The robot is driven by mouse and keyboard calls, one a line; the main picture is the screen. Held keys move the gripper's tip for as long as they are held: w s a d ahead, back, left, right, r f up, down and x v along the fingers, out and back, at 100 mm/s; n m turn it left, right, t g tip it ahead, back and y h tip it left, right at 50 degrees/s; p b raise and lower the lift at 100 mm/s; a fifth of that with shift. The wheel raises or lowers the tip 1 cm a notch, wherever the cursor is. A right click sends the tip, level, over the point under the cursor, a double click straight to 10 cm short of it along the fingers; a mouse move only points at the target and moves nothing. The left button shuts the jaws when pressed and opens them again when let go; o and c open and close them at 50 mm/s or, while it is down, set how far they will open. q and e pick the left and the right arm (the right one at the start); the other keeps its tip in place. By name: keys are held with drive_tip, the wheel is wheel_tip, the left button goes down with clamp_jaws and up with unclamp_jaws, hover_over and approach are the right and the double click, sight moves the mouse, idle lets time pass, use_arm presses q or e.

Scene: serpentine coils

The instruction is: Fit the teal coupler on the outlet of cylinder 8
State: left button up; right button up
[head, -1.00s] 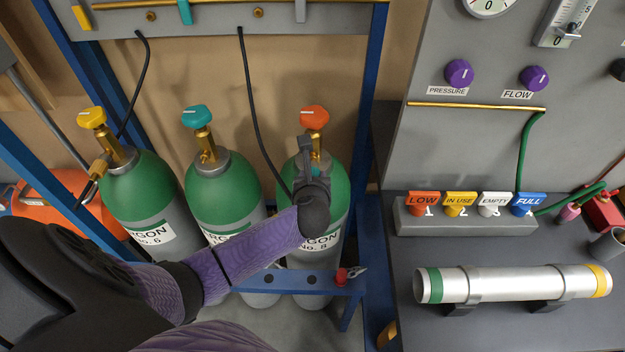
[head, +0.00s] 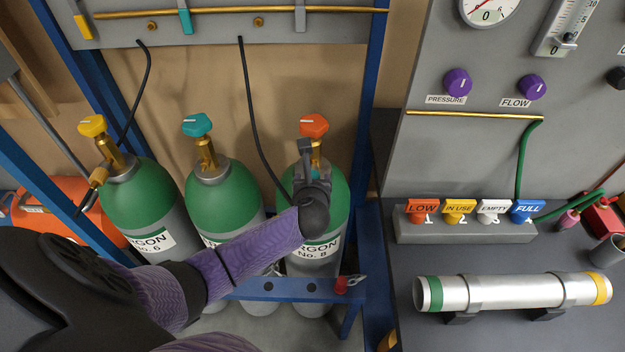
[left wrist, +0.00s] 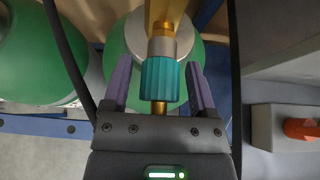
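Cylinder 8 (head: 335,205), green-topped with an orange valve knob (head: 313,125), stands at the right end of the rack. My left gripper (head: 304,160) reaches its valve from the front and hides the outlet in the head view. In the left wrist view the teal coupler (left wrist: 163,80) lies in line with the valve's brass-and-silver outlet (left wrist: 162,46), touching its silver part. The gripper's purple fingers (left wrist: 160,88) stand on both sides of the coupler, with a visible gap at each side. How far the coupler is threaded cannot be told. My right gripper is not in view.
A cylinder with a teal knob (head: 197,125) and cylinder 6 (head: 140,195) stand to the left. A black hose (head: 254,110) hangs down beside my gripper. The blue rack rail (head: 275,290) runs in front. A bench with a silver tube (head: 510,292) is at right.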

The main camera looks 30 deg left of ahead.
use_arm(q)
drive_tip(key=shift+o, duration=0.5)
drive_tip(key=shift+s+d+r, duration=0.15)
drive_tip(key=shift+s+r, duration=0.05)
drive_tip(key=shift+s, duration=0.05)
drive_tip(key=p+v, duration=0.4)
drive_tip(key=v, duration=0.5)
drive_tip(key=s+f+n+g+h+b, duration=0.25)
drive_tip(key=s+f+n, duration=0.35)
drive_tip(key=f, duration=0.6)
drive_tip(key=s+f+n+g+h+b, duration=0.1)
drive_tip(key=s+f+n+g+b, duration=0.15)
drive_tip(key=s+f+n, duration=0.65)
drive_tip(key=s+d+f+n+g+h+b, duration=0.1)
drive_tip(key=s+d+f+n+g, duration=0.1)
drive_tip(key=s+f+n, duration=0.4)
drive_tip(key=s+d+f+n+g+h+b, duration=0.1)
drive_tip(key=s+f+n+g, duration=0.1)
drive_tip(key=s+f+n, duration=0.4)
drive_tip(key=s+f, duration=0.3)
drive_tip(key=s, duration=0.4)
drive_tip(key=shift+d+g+h, duration=0.35)
drive_tip(key=shift+d+g, duration=0.05)
